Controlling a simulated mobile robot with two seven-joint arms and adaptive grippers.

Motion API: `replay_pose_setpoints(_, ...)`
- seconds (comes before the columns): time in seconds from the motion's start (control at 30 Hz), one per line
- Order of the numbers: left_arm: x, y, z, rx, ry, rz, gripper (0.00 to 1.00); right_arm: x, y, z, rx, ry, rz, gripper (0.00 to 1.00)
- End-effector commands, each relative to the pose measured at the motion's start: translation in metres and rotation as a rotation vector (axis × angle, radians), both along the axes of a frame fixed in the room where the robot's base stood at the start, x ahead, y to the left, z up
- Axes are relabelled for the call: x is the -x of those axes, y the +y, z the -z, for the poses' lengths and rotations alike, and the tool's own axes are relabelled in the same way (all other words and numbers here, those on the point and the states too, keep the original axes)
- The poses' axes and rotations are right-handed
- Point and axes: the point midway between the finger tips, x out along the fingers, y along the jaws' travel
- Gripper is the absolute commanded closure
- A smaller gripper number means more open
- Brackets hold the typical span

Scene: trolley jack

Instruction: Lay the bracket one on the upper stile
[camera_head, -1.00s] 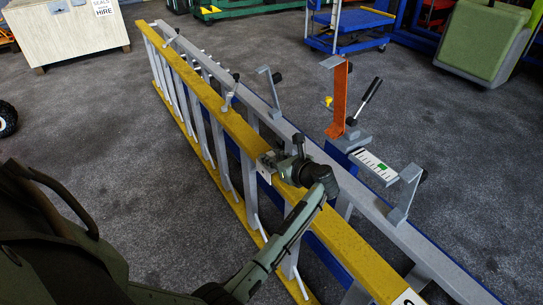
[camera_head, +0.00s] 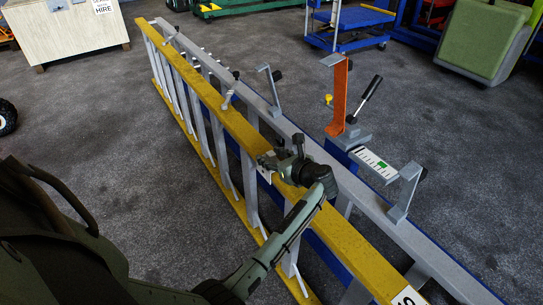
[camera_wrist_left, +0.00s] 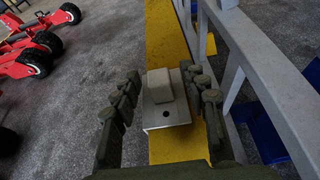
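The yellow upper stile (camera_head: 201,88) of a ladder lying on its side runs from the far left to the near right. My left gripper (camera_head: 277,163) is above its middle, coming down over it. In the left wrist view, bracket one (camera_wrist_left: 165,117), a small grey metal plate with a pale block, sits over the yellow stile (camera_wrist_left: 167,35). It lies between the two rows of fingers (camera_wrist_left: 161,85). A narrow gap shows on each side of the block, so the fingers look open around it. Contact under the plate is hidden. My right gripper is out of view.
A grey beam (camera_head: 378,208) runs alongside behind the stile, carrying upright grey brackets (camera_head: 405,190) and an orange upright (camera_head: 339,95) with a black-handled lever (camera_head: 369,90). A wooden crate (camera_head: 72,38) stands back left.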

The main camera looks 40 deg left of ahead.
Motion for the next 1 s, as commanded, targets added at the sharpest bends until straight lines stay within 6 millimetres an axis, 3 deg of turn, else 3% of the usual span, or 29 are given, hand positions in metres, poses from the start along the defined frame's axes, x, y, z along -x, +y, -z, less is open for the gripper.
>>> replay_pose_setpoints(0.27, 0.000, 0.000, -0.005, 0.001, -0.002, -0.001, 0.57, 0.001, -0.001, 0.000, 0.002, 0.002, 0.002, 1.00)
replay_pose_setpoints(0.7, 0.000, 0.000, -0.081, 0.002, -0.005, 0.000, 0.57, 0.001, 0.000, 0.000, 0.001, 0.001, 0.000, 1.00)
replay_pose_setpoints(1.0, 0.000, 0.000, -0.100, 0.001, 0.000, 0.000, 0.57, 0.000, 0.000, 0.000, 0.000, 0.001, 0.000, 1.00)
